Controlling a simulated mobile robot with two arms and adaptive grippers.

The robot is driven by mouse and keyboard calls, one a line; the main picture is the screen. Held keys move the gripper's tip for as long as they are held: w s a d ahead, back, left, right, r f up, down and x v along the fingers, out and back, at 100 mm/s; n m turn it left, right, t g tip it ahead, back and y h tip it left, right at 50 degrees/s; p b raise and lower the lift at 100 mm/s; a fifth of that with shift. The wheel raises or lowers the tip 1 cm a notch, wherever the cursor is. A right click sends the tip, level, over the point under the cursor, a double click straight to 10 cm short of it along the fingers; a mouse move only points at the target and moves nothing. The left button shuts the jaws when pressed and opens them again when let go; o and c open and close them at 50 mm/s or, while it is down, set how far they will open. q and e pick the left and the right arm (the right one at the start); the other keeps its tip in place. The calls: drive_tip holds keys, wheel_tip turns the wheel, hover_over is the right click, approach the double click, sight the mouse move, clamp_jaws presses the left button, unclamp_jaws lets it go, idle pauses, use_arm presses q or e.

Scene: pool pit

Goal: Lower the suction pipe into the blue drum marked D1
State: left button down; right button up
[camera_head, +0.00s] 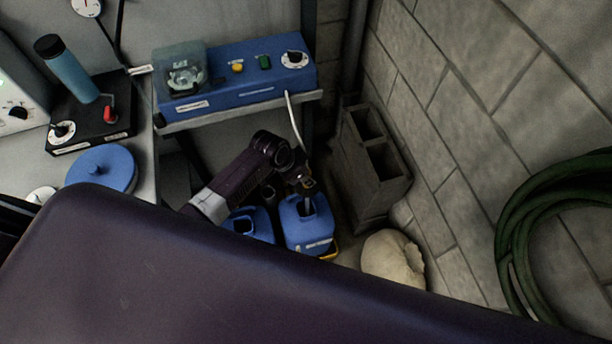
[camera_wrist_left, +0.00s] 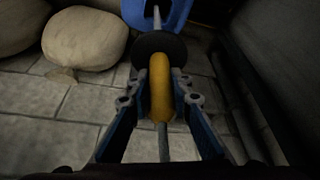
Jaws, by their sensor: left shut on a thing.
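Two blue drums stand on the floor below the bench: a left one (camera_head: 262,232) and a right one (camera_head: 318,231). The right one has a white label too small to read. My left gripper (camera_head: 307,187) is just above the right drum's opening. In the left wrist view my left gripper (camera_wrist_left: 160,92) is shut on the yellow grip (camera_wrist_left: 160,85) of the suction pipe (camera_wrist_left: 156,20), with a black disc beyond it. The pipe points towards a blue drum (camera_wrist_left: 178,14). I cannot tell whether its tip is inside. My right gripper is not in view.
A blue pump unit (camera_head: 240,88) sits on the shelf, with a white hose (camera_head: 293,118) hanging from it. Hollow concrete blocks (camera_head: 360,178), a pale sack (camera_head: 392,258) and the block wall stand to the right. A green hose (camera_head: 510,235) hangs at far right.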

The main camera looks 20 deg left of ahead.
use_arm(q)
drive_tip(key=shift+f+b, duration=1.6)
drive_tip(key=shift+f, duration=0.25)
drive_tip(key=shift+f+b, duration=5.1)
drive_tip(key=shift+f, duration=2.2)
drive_tip(key=c, duration=1.7)
unclamp_jaws()
drive_tip(key=shift+f, duration=0.1)
drive_tip(key=shift+o, duration=0.2)
approach(306, 202)
drive_tip(key=shift+a+r, duration=0.3)
drive_tip(key=shift+s, duration=0.1)
